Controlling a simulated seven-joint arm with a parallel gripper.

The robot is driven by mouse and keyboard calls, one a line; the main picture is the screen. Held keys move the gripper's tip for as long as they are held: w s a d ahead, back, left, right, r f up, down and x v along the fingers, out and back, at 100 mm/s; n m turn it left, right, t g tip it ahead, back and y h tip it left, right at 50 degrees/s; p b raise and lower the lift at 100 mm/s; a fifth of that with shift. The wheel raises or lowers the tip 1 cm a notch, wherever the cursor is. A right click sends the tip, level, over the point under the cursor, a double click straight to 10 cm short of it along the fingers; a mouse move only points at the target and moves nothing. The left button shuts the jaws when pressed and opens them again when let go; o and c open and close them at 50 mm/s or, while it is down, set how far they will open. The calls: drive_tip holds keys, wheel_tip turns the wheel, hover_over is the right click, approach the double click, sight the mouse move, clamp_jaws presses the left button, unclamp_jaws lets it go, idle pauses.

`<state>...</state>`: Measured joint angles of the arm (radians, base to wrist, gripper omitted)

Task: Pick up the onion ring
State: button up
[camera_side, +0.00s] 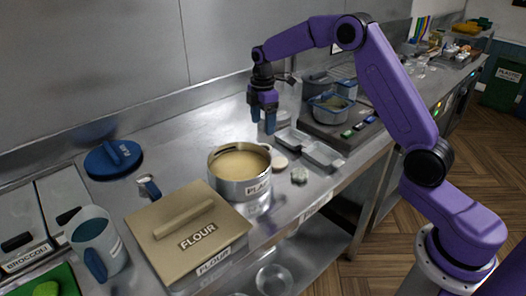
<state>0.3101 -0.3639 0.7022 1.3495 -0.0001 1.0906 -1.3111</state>
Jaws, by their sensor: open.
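My gripper (263,119), with two blue fingers pointing down, is open and empty. It hangs above the steel counter, behind the round pot of pale batter (215,182) in the picture. A small pale round piece (280,162) lies at the pot's right side, below and right of my gripper. A small greyish piece (299,175) lies further right, near the counter's front edge. I cannot tell for sure which of these, if either, is the onion ring.
A flour box (187,229), a jug (93,240) and a blue lid (113,158) are at left. Bare counter lies behind the pot.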

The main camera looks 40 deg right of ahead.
sight(263, 144)
wheel_tip(263, 144, down, 9)
drive_tip(key=shift+w+d+f, duration=0.1)
drive_tip(key=shift+d+f, duration=0.05)
idle(0.4)
drive_tip(key=c, duration=0.6)
